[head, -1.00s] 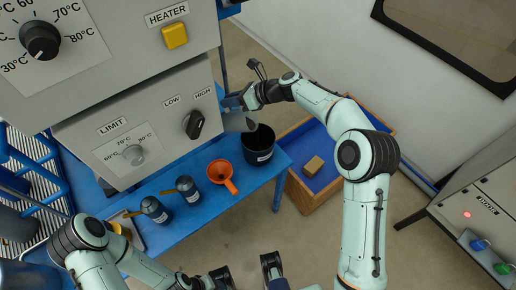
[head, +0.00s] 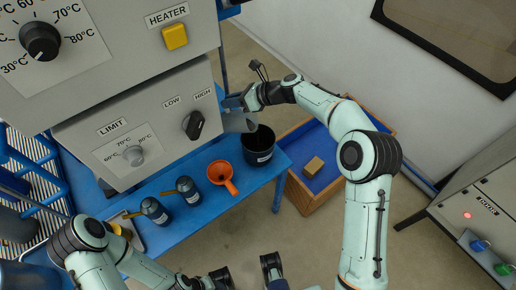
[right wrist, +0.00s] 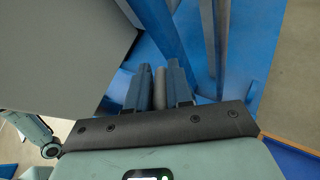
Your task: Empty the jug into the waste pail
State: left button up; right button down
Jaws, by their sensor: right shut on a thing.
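My right gripper (head: 238,102) is shut on the grey jug (head: 240,123); in the right wrist view a grey bar, apparently the jug's handle (right wrist: 160,87), sits between the two fingers. The jug is over the back left rim of the black waste pail (head: 257,156), and seems tilted towards it. I cannot tell whether they touch, and no stream shows. The pail stands upright on the blue bench; its inside is dark. My left gripper (head: 222,278) is partly visible at the bottom edge, cut off, so its opening is unclear.
An orange funnel (head: 221,174) and two dark bottles (head: 188,190) stand on the blue bench (head: 208,218) left of the pail. The grey heater cabinet (head: 150,125) is close left of the jug. A blue-lined wooden crate (head: 325,178) with a small box (head: 313,166) is to the right.

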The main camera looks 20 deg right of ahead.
jog(key=shift+s+d+t+y+b, duration=0.3)
jog(key=shift+d+y+b, duration=0.1)
jog(key=shift+d+y, duration=0.2)
dwell(2.5)
jog(key=shift+s+d+f+t+y+b, duration=0.4)
jog(key=shift+d+y+b, duration=0.1)
jog(key=shift+y+b, duration=0.1)
dwell(2.7)
jog(key=shift+s+d+r, duration=0.1)
jog(key=shift+d+r, duration=0.05)
jog(key=shift+r, duration=0.05)
dwell(1.4)
